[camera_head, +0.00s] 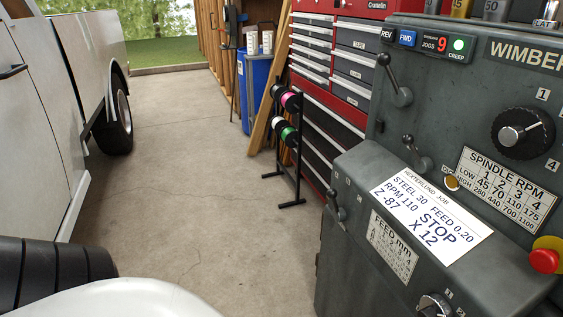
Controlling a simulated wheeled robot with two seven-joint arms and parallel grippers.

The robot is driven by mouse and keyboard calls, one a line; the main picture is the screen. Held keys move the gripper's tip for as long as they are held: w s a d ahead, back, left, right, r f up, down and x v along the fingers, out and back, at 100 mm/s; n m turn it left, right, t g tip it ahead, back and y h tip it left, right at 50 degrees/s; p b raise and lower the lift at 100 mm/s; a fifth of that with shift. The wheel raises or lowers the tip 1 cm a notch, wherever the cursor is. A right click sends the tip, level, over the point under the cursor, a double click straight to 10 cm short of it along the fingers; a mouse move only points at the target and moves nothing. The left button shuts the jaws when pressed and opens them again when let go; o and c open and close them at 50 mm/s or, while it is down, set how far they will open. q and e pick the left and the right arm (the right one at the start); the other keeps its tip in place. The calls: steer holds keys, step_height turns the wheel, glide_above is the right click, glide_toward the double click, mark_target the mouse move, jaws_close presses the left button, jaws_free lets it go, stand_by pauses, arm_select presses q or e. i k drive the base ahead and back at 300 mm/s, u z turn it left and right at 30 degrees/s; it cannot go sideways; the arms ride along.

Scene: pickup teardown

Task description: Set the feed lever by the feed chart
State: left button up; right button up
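The grey lathe headstock (460,85) fills the right side. The feed chart (392,247), a small plate headed "FEED mm", is on its lower front; its figures are too small to read surely. A black-knobbed lever (335,206) sits left of the chart, tilted up and left, with small marks around it. It seems to be the feed lever, but no readable label confirms this. A white job card (430,212) above the chart reads "STEEL 30, FEED 0.20, RPM 110, STOP Z -87, X 12". Neither of my grippers is in view.
Two other levers, an upper one (395,82) and a middle one (418,153), a speed knob (521,133), a lower knob (434,305) and a red stop button (545,260) are close by. A spool rack (298,165) stands beyond. The concrete floor (190,150) is open towards the white vehicle.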

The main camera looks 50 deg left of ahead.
mark_target(339, 213)
steer(key=u, duration=1.25)
